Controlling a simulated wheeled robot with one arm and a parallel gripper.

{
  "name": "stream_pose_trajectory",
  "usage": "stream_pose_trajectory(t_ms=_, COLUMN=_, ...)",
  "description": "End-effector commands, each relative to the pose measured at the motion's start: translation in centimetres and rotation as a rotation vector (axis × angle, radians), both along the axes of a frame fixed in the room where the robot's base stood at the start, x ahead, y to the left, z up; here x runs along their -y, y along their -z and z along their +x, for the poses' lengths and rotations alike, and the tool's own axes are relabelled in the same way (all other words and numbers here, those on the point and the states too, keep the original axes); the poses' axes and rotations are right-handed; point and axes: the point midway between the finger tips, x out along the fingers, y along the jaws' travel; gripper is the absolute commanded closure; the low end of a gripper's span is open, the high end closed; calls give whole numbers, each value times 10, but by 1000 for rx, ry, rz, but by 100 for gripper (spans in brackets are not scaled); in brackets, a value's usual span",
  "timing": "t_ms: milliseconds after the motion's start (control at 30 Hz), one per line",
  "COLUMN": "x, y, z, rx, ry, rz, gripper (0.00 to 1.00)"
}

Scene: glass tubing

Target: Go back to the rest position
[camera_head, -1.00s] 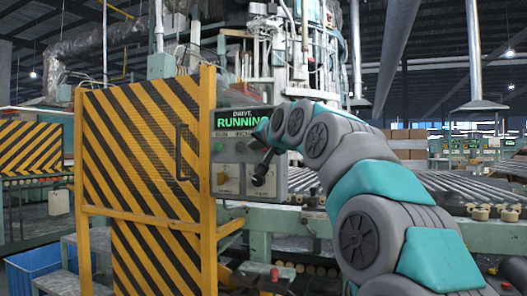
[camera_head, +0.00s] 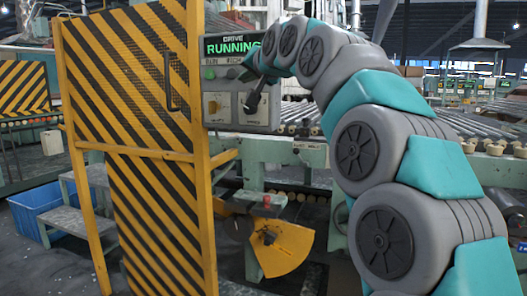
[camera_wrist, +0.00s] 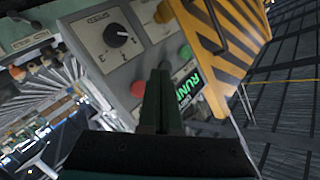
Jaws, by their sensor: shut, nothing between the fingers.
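My arm reaches in from the right in the head view and curves down to the control panel (camera_head: 224,112). My gripper (camera_head: 249,110) is dark, points down and hangs in front of the panel's lower right part. In the wrist view my gripper (camera_wrist: 158,82) has its two fingers together with nothing visible between them. The panel's display (camera_head: 232,46) reads RUNNING in green. The wrist view also shows a black rotary knob (camera_wrist: 115,35), a red button (camera_wrist: 185,52) and a green button (camera_wrist: 138,89). I cannot tell whether the fingertips touch the panel.
A yellow-and-black striped guard door (camera_head: 130,120) with a handle stands left of the panel. A roller conveyor (camera_head: 465,125) runs behind my arm to the right. A yellow fan-shaped part (camera_head: 286,248) sits low under the panel. A blue crate (camera_head: 40,208) is at the lower left.

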Motion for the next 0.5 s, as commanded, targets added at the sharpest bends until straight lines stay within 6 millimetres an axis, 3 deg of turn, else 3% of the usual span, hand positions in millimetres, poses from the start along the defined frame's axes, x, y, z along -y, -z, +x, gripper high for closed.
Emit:
stream_pose_trajectory(t_ms=167, x=14, y=64, z=-22, rx=-130, ry=-9, rz=-119, gripper=100)
stream_pose_trajectory(t_ms=267, x=26, y=115, z=-43, rx=-233, ry=-20, rz=-210, gripper=100)
stream_pose_trajectory(t_ms=500, x=67, y=237, z=-116, rx=-487, ry=-51, rz=-401, gripper=100)
